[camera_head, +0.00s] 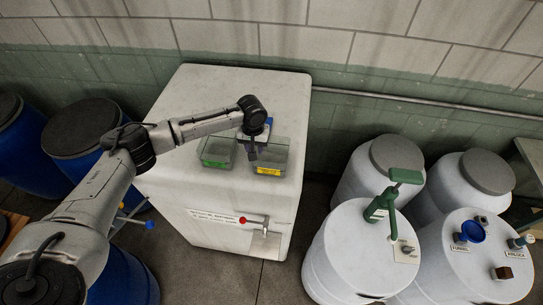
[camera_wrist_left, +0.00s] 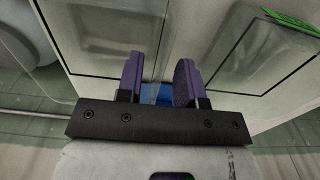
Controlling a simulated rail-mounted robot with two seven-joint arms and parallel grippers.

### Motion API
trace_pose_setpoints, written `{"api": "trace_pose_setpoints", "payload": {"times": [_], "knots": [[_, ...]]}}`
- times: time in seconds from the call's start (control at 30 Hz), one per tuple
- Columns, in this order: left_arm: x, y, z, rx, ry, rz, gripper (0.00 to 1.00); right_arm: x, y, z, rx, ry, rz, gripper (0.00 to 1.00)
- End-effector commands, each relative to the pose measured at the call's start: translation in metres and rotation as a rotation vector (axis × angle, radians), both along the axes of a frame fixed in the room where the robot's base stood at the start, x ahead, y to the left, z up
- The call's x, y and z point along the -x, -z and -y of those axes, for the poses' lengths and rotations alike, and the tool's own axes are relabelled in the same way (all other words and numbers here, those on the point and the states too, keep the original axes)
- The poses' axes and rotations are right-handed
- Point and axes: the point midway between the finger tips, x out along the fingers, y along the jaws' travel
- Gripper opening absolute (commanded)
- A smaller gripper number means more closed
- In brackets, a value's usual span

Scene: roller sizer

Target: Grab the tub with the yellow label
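The tub with the yellow label (camera_head: 272,157) is a clear, grey-looking tub on top of the large white block, its yellow label (camera_head: 268,171) on the front. A similar tub with a green label (camera_head: 216,152) stands to its left. My left gripper (camera_head: 252,150) points down at the tubs, near the left side of the yellow-label tub. In the wrist view the left gripper's purple fingers (camera_wrist_left: 158,82) are apart, with clear tub walls around them and a blue patch (camera_wrist_left: 154,92) beyond the gap. Whether the fingers touch a wall cannot be told. The right gripper is out of view.
The white block (camera_head: 220,220) has a red-knobbed tap (camera_head: 243,220) on its front. White drums (camera_head: 350,250) stand to the right, one bearing a green hand pump (camera_head: 385,203). Blue drums with dark lids (camera_head: 80,127) stand left. A tiled wall is behind.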

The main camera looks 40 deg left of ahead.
Motion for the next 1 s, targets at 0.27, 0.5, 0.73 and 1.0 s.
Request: {"api": "trace_pose_setpoints", "payload": {"times": [0.27, 0.5, 0.73, 1.0], "knots": [[0.000, 0.021, 0.000, -0.001, 0.000, 0.001, 0.34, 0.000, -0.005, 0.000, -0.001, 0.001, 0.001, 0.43], [0.000, 0.022, 0.000, -0.001, 0.000, 0.001, 0.33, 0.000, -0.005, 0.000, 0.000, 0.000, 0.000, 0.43], [0.000, 0.022, 0.000, -0.001, 0.000, 0.001, 0.11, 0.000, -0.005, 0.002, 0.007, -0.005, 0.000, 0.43], [0.000, 0.022, 0.000, -0.001, 0.000, 0.001, 0.00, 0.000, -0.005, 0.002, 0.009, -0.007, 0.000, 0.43]]}}
